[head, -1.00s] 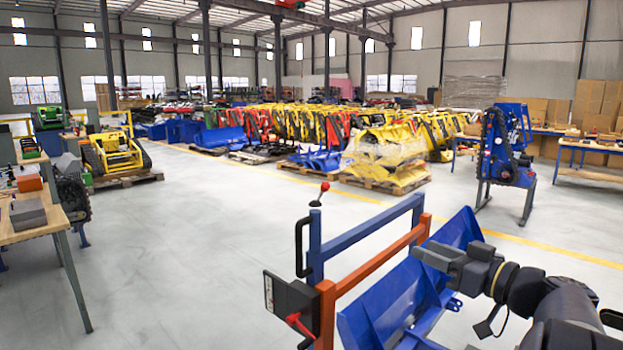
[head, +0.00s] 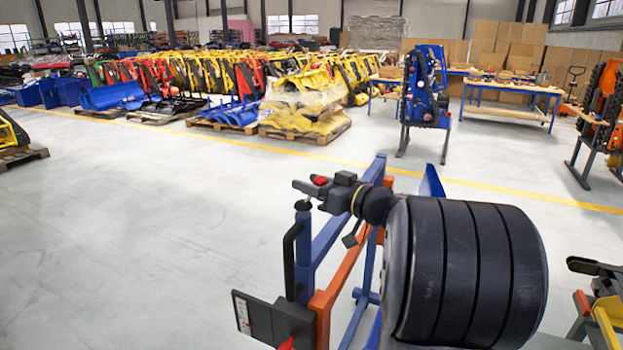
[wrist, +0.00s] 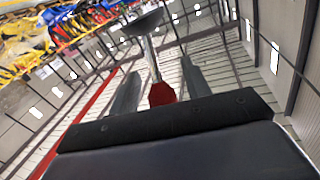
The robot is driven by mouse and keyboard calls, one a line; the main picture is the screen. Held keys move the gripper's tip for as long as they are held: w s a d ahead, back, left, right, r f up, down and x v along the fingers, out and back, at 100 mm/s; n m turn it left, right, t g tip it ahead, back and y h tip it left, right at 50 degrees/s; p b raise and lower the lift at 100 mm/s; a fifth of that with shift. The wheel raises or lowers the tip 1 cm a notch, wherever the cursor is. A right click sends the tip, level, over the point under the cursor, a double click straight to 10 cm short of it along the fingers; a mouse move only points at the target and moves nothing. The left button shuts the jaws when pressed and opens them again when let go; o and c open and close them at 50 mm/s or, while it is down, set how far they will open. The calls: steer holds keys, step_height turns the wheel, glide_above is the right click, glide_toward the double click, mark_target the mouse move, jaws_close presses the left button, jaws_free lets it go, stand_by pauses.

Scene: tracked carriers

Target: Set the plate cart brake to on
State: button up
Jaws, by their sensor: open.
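The plate cart has a blue and orange frame (head: 340,272) in the lower middle of the head view. A short lever with a red knob (head: 320,181) stands on a black base (head: 303,205) at the top of its blue post. My gripper (head: 305,190) is at the knob, open. The wrist view shows the red knob (wrist: 162,94) and its metal stem between my two spread fingers (wrist: 160,88), with gaps on both sides. A black box with a marked plate (head: 254,318) and a red handle (head: 286,344) is lower on the post; the handle is cut off by the frame edge.
A black bent handle (head: 290,262) sticks out left of the post. My arm hides much of the cart's right side. A yellow and orange machine (head: 602,318) stands at the lower right.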

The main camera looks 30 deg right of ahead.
steer(key=shift+w, duration=0.1)
jaws_close()
stand_by(0.5)
